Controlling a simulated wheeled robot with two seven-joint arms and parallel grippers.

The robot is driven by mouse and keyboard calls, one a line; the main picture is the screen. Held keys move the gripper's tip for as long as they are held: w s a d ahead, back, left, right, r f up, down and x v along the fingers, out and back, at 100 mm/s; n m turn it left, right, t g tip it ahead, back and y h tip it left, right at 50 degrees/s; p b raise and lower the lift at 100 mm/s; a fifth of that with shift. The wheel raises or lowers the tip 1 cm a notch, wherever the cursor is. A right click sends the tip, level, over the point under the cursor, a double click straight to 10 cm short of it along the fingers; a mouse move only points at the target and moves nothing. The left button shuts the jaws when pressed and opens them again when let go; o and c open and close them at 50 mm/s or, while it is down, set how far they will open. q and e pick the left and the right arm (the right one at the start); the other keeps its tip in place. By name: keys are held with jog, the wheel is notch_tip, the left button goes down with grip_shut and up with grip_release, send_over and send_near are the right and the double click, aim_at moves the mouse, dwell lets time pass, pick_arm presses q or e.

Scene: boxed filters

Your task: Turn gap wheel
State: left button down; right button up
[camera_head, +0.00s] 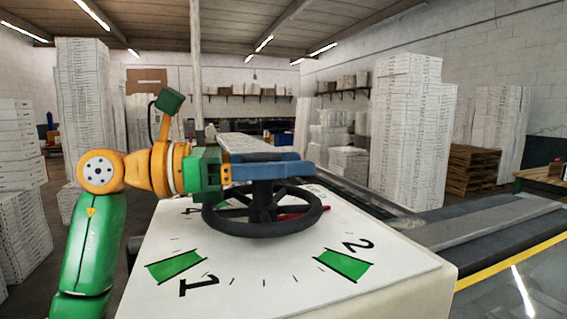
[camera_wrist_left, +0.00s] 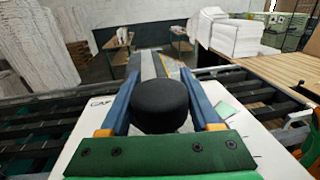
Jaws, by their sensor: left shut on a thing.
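The gap wheel (camera_head: 262,232) is a black spoked handwheel above a white dial plate (camera_head: 230,285) with numerals, tick marks and green sectors. A red pointer (camera_head: 300,211) shows partly behind the wheel. My left gripper (camera_head: 290,165) reaches in from the left over the wheel. Its blue fingers are shut on the wheel's upright black knob. In the left wrist view the round black top of the knob (camera_wrist_left: 160,104) sits between the two blue fingers (camera_wrist_left: 160,95). The fingers hide part of the knob in the head view. My right gripper is not in view.
A conveyor (camera_head: 480,225) with a yellow edge line runs along the right. Tall stacks of white boxes (camera_head: 408,130) stand behind it, with more stacks (camera_head: 20,190) at the left. Wooden pallets (camera_head: 472,167) stand at the right. Space above the dial's front part is clear.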

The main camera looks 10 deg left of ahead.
aim_at(232, 202)
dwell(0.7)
pick_arm(q)
jog(key=shift+c, duration=0.6)
grip_release()
jog(key=shift+d, duration=0.1)
jog(key=b+v, duration=0.2)
jog(key=v, duration=0.5)
